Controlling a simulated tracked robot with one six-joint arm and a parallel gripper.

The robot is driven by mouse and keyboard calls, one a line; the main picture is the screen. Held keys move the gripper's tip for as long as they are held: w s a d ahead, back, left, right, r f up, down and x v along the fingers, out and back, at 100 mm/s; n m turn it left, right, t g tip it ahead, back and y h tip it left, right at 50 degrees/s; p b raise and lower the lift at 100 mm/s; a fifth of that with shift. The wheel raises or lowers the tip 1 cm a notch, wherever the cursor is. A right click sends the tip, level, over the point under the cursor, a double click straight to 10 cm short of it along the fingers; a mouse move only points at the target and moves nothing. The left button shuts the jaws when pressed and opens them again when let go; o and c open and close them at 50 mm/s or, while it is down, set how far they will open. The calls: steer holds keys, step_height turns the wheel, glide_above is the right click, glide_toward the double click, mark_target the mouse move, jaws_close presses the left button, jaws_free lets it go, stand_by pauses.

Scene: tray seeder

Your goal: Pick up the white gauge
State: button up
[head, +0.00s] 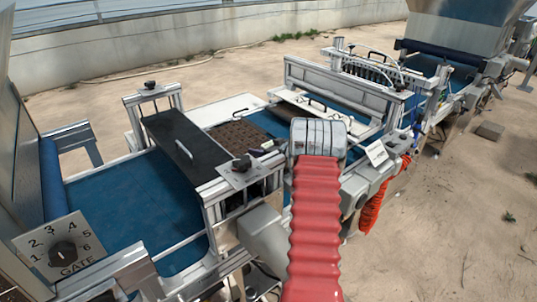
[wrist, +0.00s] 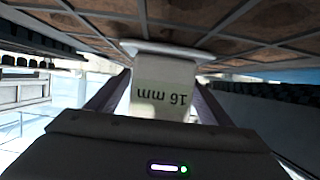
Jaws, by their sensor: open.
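The white gauge (wrist: 165,82) stands out in the wrist view as a pale block marked "16 mm", which reads upside down there. It has a wider white flange at its far end, close to the brown cell tray (wrist: 95,22). My gripper (wrist: 162,88) is open, with one dark finger on each side of the gauge. I cannot tell whether either finger touches it. In the head view the soil-filled tray (head: 237,133) lies on the blue belt, just left of my arm's end. The gauge is too small there to make out surely.
A black cover plate (head: 182,146) with a handle bridges the belt left of the tray. A metal frame (head: 335,90) spans it on the right. A knobbed plate (head: 238,173) stands close in front of the tray. A gate dial (head: 63,252) is at lower left. Bare belt (head: 140,205) shows at left.

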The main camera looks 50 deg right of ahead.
steer(key=shift+c, duration=0.5)
steer(key=c, duration=1.2)
steer(key=shift+r, duration=0.1)
step_height(320, 180, up, 10)
steer(key=shift+f, duration=0.1)
